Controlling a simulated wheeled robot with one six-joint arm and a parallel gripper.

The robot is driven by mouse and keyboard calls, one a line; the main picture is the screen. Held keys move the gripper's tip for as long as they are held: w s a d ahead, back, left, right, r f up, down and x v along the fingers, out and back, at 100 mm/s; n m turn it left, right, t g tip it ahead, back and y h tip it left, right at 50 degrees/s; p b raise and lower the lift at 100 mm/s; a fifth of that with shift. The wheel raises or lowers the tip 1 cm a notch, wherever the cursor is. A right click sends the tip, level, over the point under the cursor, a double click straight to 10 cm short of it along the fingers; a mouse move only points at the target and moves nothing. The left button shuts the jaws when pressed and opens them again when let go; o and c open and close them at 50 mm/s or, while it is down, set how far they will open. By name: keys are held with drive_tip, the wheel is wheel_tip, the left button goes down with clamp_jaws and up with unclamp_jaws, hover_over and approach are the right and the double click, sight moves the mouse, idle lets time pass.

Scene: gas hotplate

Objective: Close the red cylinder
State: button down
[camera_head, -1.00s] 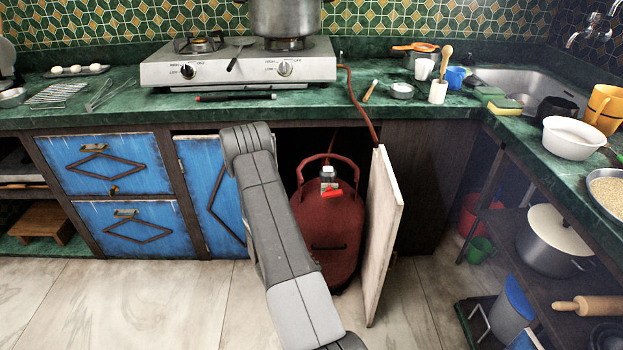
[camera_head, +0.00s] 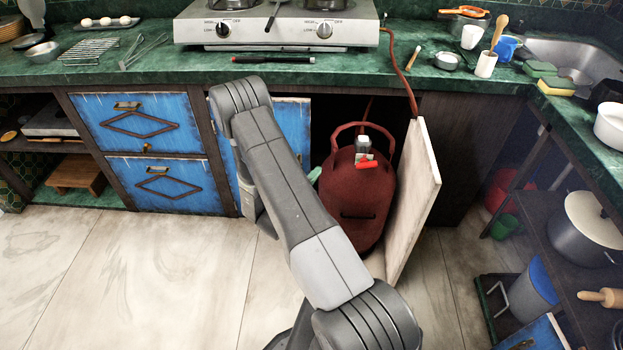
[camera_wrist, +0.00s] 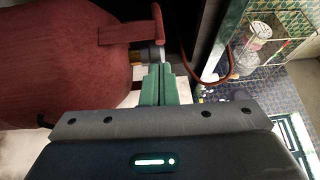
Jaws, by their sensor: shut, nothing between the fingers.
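The red cylinder (camera_head: 352,205) stands upright in the open cupboard under the counter. A grey regulator (camera_head: 363,147) with a bright red lever (camera_head: 367,163) sits on its top, inside the round carrying handle. In the wrist view the cylinder (camera_wrist: 65,60) lies sideways at the left, with the grey valve part (camera_wrist: 151,54) close to my fingertips. My gripper (camera_wrist: 160,68) has green fingers pressed together with nothing between them. Its tips are beside the valve; I cannot tell whether they touch. In the head view my arm hides most of the gripper; a green bit shows left of the cylinder.
The open whitish door (camera_head: 418,200) stands right of the cylinder, and a blue door (camera_head: 291,130) is at the left. An orange-red hose (camera_head: 399,65) runs down from the gas hotplate (camera_head: 275,25). Shelves with a pot (camera_head: 580,240) are at the right. Floor at the left is clear.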

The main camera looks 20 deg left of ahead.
drive_tip(key=x, duration=0.8)
drive_tip(key=shift+w+d, duration=0.15)
drive_tip(key=shift+w, duration=0.15)
drive_tip(key=shift+w, duration=0.1)
